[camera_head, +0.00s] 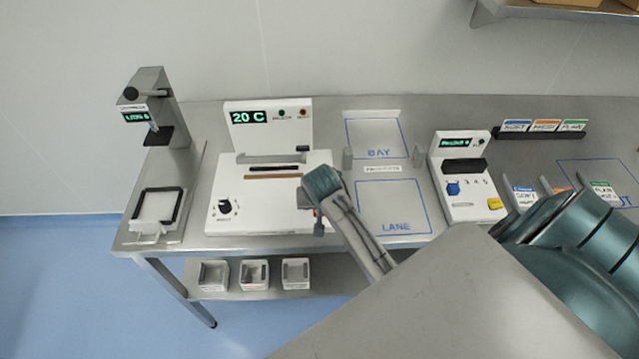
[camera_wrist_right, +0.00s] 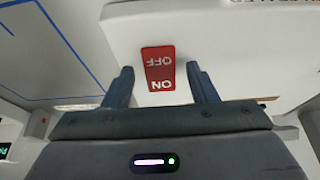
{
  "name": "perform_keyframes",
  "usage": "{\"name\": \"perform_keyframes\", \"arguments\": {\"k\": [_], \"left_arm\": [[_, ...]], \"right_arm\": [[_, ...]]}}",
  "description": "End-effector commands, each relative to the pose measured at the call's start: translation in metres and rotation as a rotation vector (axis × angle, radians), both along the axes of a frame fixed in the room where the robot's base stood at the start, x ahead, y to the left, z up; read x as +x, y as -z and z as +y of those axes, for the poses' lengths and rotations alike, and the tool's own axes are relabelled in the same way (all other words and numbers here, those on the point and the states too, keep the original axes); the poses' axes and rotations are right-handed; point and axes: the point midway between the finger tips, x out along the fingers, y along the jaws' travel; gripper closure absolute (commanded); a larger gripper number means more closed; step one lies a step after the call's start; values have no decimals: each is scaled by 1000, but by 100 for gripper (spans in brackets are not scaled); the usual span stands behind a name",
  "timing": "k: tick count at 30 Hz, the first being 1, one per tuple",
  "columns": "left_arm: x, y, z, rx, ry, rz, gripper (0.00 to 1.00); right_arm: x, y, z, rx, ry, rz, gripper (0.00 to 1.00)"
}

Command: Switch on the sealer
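The sealer (camera_head: 270,195) is a white machine on the steel bench, with a raised back panel whose display (camera_head: 249,117) reads 20 C and a black knob (camera_head: 225,206) at its front left. In the right wrist view, a red rocker switch (camera_wrist_right: 158,75) marked ON and OFF sits on a white face, with the ON end nearer my gripper. My right gripper (camera_wrist_right: 162,82) is open and empty, its fingers spread either side of the switch. In the head view my right gripper (camera_head: 318,218) is at the sealer's right side and hides the switch area. My left gripper is out of view.
Blue-outlined BAY (camera_head: 378,136) and LANE (camera_head: 392,207) areas lie right of the sealer, with two grey posts near BAY. A white unit (camera_head: 466,180) with a blue knob stands further right. A grey stand (camera_head: 158,105) is at left. Small bins sit on the lower shelf.

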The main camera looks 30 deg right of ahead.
Motion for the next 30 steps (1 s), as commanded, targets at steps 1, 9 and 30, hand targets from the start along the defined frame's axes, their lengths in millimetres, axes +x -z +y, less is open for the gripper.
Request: {"name": "perform_keyframes", "arguments": {"k": [1,9,30], "left_arm": [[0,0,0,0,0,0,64],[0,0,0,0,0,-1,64],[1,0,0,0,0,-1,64]], "right_arm": [[0,0,0,0,0,0,57],[0,0,0,1,0,1,92],[12,-2,-8,247,0,402,92]]}}
